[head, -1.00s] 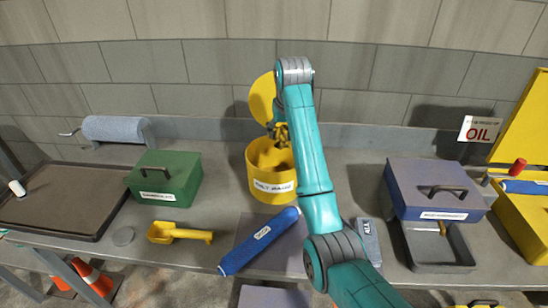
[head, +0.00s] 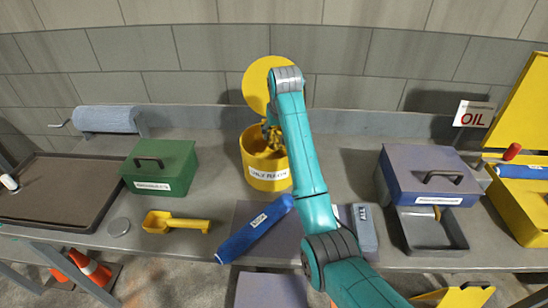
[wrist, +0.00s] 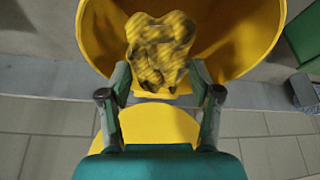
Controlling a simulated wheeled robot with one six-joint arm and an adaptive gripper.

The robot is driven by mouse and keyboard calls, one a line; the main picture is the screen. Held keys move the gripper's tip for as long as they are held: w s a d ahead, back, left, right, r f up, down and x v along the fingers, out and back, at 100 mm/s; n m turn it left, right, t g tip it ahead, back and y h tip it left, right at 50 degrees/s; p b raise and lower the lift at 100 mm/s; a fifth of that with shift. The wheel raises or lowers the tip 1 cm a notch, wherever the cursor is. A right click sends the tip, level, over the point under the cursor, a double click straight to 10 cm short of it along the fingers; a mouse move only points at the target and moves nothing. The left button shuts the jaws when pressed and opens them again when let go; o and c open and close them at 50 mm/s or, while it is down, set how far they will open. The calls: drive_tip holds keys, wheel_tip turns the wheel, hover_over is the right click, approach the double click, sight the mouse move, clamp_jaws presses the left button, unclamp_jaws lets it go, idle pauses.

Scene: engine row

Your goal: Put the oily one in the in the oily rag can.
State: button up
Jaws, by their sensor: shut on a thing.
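The oily rag can (head: 266,178) is a yellow round can with a white label, standing on the bench near the back wall. Its round yellow lid (head: 257,84) is raised behind it. My gripper (wrist: 160,82) is shut on a yellow rag with dark stains (wrist: 158,50). In the wrist view the rag is over the open mouth of the can (wrist: 265,30). In the head view the stained rag (head: 272,140) is at the can's mouth, partly hidden by my arm. I cannot tell how deep it hangs.
A green box (head: 160,168), yellow scoop (head: 175,222), dark tray (head: 60,195) and paper roll (head: 106,119) are to the left. A blue rolled item (head: 255,230) lies in front. A grey-purple box (head: 430,175) and grey tray (head: 432,232) are to the right.

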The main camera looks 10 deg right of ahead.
drive_tip(key=o, duration=1.2)
drive_tip(key=shift+v, duration=3.75)
